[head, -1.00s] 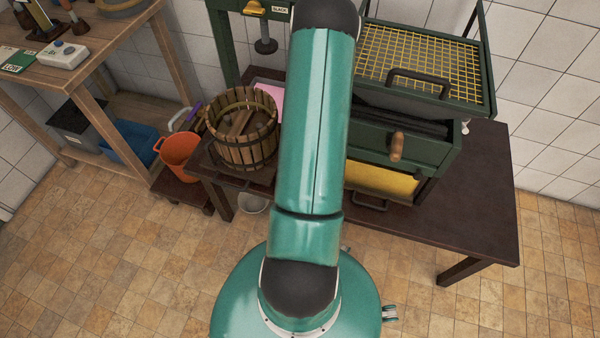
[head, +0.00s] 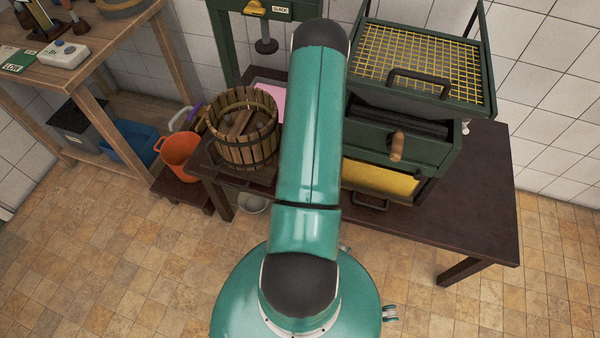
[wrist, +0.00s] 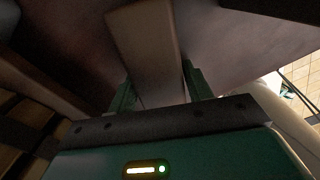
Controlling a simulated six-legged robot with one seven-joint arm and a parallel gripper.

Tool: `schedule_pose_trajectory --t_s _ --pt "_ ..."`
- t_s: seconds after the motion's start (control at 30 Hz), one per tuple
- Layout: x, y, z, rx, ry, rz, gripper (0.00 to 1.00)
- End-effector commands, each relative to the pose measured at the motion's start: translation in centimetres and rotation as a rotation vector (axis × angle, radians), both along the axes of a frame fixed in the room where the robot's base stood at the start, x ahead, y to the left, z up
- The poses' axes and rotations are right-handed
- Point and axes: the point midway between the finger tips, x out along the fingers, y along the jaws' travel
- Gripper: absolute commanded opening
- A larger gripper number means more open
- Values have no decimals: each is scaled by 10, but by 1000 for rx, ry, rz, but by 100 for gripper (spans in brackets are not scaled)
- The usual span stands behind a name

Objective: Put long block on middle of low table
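A long pale brown block (wrist: 150,50) runs between the two green fingers of my gripper (wrist: 160,90) in the wrist view. The fingers lie close against both its sides, and my gripper looks shut on it. The block's near end is partly hidden by my gripper's body. In the head view my arm hides the gripper and this block. A dark brown low table (head: 470,220) stands ahead. Its middle is largely hidden by my arm and a green machine.
On the table, a slatted basket (head: 243,152) with wooden pieces stands left, beside a pink sheet (head: 271,102). The green machine (head: 425,138) stands right. An orange bucket (head: 178,150) is left of the table. The table's right end and the floor in front are clear.

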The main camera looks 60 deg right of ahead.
Motion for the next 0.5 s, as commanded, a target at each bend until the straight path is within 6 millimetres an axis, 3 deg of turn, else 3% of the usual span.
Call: schedule_pose_trajectory --t_s 0.07,0.37,0.5 --pt "0 0 0 -1 0 0 67" --pt "0 0 1 -1 0 0 67" --pt "0 -1 11 -2 -1 -1 67"
